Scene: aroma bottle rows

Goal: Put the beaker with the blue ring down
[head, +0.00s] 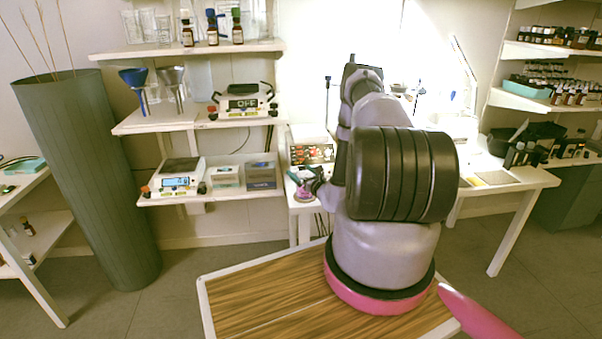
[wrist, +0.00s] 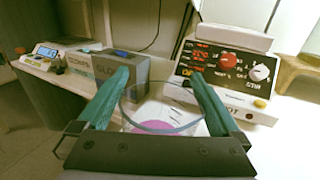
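A clear glass beaker (wrist: 160,127) is between the teal fingers of my gripper (wrist: 160,82) in the wrist view. Its round rim shows a bluish-teal edge, and magenta shows low inside or beneath it. The fingers lie against its two sides, shut on it. In the head view my gripper (head: 303,176) is small, at the front left of the white table, with a pink patch just below it. I cannot tell whether the beaker's base touches the tabletop.
A control box (wrist: 225,70) with a red button and knob stands just beyond the beaker. A grey glove box (wrist: 125,66) and a scale (wrist: 48,58) stand to the left. White tabletop (wrist: 285,125) is free at right. Shelves with bottles (head: 213,30) are at upper left.

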